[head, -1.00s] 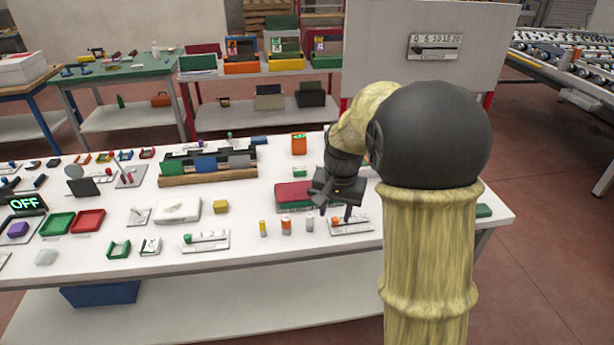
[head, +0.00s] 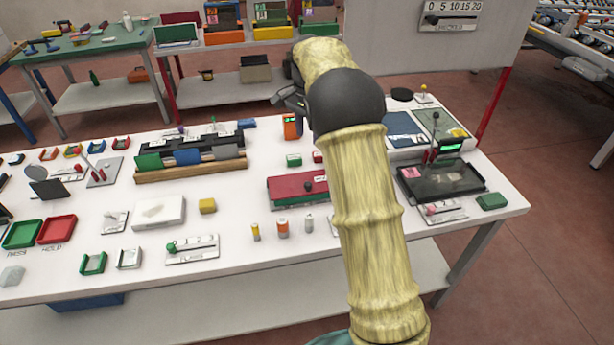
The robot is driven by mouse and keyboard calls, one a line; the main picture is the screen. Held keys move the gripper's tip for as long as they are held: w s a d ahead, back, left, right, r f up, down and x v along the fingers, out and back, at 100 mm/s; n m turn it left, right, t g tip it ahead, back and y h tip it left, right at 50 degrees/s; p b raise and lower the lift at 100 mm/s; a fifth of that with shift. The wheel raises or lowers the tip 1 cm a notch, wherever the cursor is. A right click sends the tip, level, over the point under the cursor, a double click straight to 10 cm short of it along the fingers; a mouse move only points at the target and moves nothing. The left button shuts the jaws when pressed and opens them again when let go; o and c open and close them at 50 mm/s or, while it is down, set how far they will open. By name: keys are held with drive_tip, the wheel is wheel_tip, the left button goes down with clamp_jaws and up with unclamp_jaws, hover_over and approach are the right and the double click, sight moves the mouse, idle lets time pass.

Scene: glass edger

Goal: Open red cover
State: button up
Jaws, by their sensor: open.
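The red cover (head: 290,187) lies flat on a low box with a dark green lower edge on the white table. My own wrist partly hides the gripper, and nothing can be seen between the fingers.
An orange device (head: 292,127) stands behind the cover. Small cylinders (head: 283,228) stand in front of it. A black rack (head: 205,150) with coloured blocks is to the left. A dark glass panel (head: 440,178) lies to the right. Some bare white tabletop lies left of the cover.

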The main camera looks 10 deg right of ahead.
sight(308, 183)
drive_tip(key=shift+s, duration=0.2)
wheel_tip(308, 183, down, 17)
drive_tip(key=shift+w+f+p, duration=0.1)
drive_tip(key=shift+f+p, duration=0.1)
drive_tip(key=shift+p, duration=0.55)
clamp_jaws()
